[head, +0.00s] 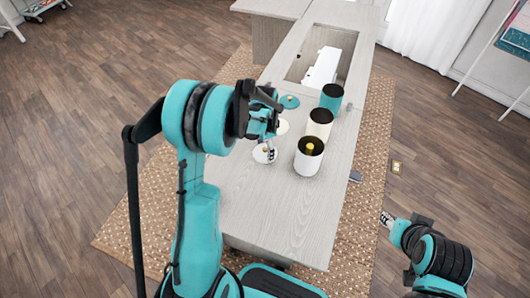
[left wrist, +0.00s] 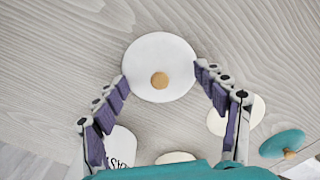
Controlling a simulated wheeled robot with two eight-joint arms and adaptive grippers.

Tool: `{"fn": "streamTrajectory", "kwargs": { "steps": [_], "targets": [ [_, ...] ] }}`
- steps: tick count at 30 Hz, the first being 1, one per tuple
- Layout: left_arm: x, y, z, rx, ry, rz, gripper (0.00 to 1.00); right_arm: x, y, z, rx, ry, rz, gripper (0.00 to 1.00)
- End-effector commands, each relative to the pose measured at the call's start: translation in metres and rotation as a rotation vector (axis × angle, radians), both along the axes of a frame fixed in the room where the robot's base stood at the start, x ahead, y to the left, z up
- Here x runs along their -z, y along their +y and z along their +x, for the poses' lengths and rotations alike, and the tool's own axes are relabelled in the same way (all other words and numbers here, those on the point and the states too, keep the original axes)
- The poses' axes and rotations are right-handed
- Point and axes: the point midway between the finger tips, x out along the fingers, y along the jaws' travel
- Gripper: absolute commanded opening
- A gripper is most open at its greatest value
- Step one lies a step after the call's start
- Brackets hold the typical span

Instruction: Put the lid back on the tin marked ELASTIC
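Three open tins stand in a row on the cabinet top in the head view: a teal tin (head: 331,98), a middle white tin (head: 318,127) and a near white tin (head: 308,162) with something yellow inside. I cannot read ELASTIC on any of them. A round white lid (left wrist: 160,45) with a wooden knob lies flat, also in the head view (head: 259,154). My left gripper (left wrist: 163,85) is above it, open, with fingers apart on either side and nothing held. A second pale lid (left wrist: 248,108) and a teal lid (left wrist: 283,143) lie beyond. My right gripper (head: 387,219) is off the cabinet's right side.
The cabinet top (head: 285,215) is clear toward its near end. A rectangular opening holding a white machine (head: 322,68) is at the far end. In the wrist view, a white object with partial dark lettering (left wrist: 120,145) is by the left finger. A woven rug (head: 135,215) lies below.

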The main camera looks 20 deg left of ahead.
Motion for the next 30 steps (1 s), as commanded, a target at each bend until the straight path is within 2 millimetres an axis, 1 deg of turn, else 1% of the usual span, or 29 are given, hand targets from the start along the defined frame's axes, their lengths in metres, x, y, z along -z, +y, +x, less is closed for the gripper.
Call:
{"fn": "streamTrajectory", "kwargs": {
  "steps": [1, 2, 3, 4, 17, 19, 20, 21, 27, 30],
  "targets": [
    [0.0, 0.0, 0.0, 0.0, 0.0, 0.0, 0.5, 0.0, 0.0, 0.0, 0.0, 0.0, 0.0, 0.4],
    [0.0, 0.0, 0.0, 0.0, 0.0, 0.0, 0.42, 0.0, 0.0, 0.0, 0.0, 0.0, 0.0, 0.4],
    [0.0, 0.0, 0.0, 0.0, 0.0, 0.0, 0.31, 0.0, 0.0, 0.0, 0.0, 0.0, 0.0, 0.4],
    [0.0, 0.0, 0.0, 0.0, 0.0, 0.0, 0.26, 0.0, 0.0, 0.0, 0.0, 0.0, 0.0, 0.4],
    [-0.001, 0.0, -0.001, 0.0, 0.002, -0.001, 0.25, 0.0, 0.0, 0.0, 0.0, 0.0, 0.0, 0.4],
    [-0.007, 0.0, -0.001, 0.0, 0.002, -0.001, 0.17, -0.004, 0.0, 0.0, 0.0, 0.0, 0.0, 0.4],
    [-0.012, 0.0, -0.001, 0.0, 0.002, -0.001, 0.06, -0.006, 0.0, 0.0, 0.0, 0.0, 0.0, 0.4],
    [-0.019, 0.0, -0.001, 0.0, 0.002, -0.001, 0.0, -0.009, 0.0, 0.0, 0.0, 0.0, 0.0, 0.4],
    [-0.062, 0.0, -0.001, 0.0, 0.001, -0.001, 0.0, -0.028, 0.0, 0.0, 0.0, 0.0, 0.0, 0.4],
    [-0.08, 0.0, 0.0, 0.0, 0.001, -0.001, 0.0, -0.035, 0.0, 0.0, 0.0, 0.0, 0.0, 0.4]
  ]
}}
